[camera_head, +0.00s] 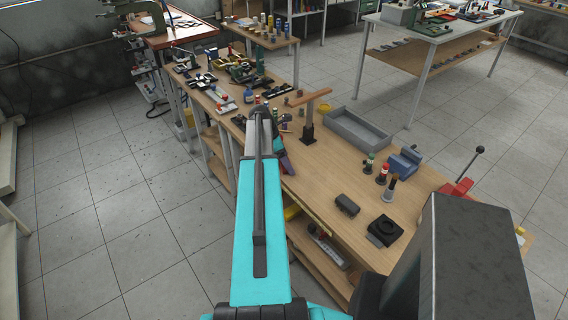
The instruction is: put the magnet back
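I cannot single out the magnet with certainty in the head view. A small dark block (347,205) lies on the near part of the wooden bench (325,180). A black square piece with a round recess (382,231) sits to its right. My turquoise arm reaches up over the left edge of the bench and bends down at its far end. My gripper (287,165) is mostly hidden behind the arm, near the bench's left edge. Its fingers and anything between them cannot be made out.
A grey open tray (357,134) lies at the bench's right edge. A T-shaped stand (309,122) rises left of it. Several small bottles, a blue vise (404,161) and a red lever tool (459,188) stand nearer. Tools crowd the far end. Bare wood shows mid-bench.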

